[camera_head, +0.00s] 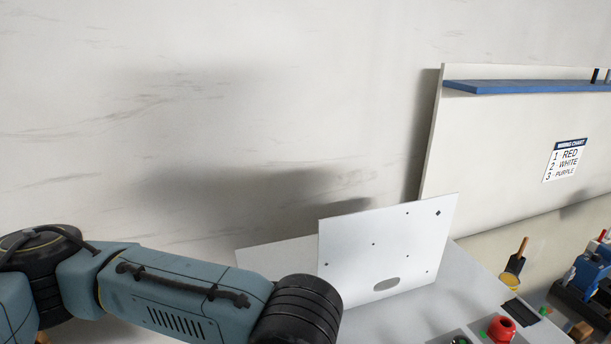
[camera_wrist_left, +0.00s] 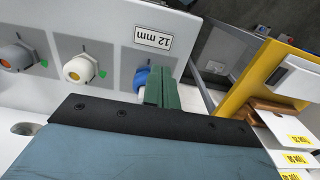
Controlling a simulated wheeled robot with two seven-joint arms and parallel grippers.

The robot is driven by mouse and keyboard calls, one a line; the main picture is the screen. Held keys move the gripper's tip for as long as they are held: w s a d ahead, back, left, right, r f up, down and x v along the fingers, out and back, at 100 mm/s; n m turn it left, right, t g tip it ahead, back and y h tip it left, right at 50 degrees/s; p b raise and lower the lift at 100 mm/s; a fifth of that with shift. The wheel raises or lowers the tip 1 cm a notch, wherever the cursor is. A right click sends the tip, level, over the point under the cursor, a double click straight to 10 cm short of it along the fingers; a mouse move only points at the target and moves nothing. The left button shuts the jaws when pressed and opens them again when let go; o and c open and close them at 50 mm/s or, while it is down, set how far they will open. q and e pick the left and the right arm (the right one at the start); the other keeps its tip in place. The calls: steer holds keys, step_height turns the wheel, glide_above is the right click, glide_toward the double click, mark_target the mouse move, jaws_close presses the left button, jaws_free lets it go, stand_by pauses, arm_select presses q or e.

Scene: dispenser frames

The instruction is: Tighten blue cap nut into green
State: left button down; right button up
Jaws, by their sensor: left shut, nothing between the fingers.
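In the left wrist view the blue cap nut (camera_wrist_left: 141,78) sits on a grey panel (camera_wrist_left: 120,58) below a "12 mm" label. My left gripper (camera_wrist_left: 161,72), with its green fingers shut and empty, is just right of the nut and partly overlaps it in the picture. I cannot tell whether they touch. Any green mark beside the blue nut is hidden by the fingers. Green marks show beside a white-and-yellow nut (camera_wrist_left: 77,70) and a grey nut (camera_wrist_left: 15,58) to the left. In the head view only my left arm shows, and the blue nut is not visible.
In the head view a white upright plate (camera_head: 385,245) with holes stands on a light bench. A blue shelf (camera_head: 520,87) is at upper right.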

arm_select(q)
steer(key=shift+s+r, duration=0.1)
steer(key=shift+r, duration=0.05)
step_height(320, 180, up, 6)
steer(key=shift+s+f, duration=0.1)
stand_by(0.5)
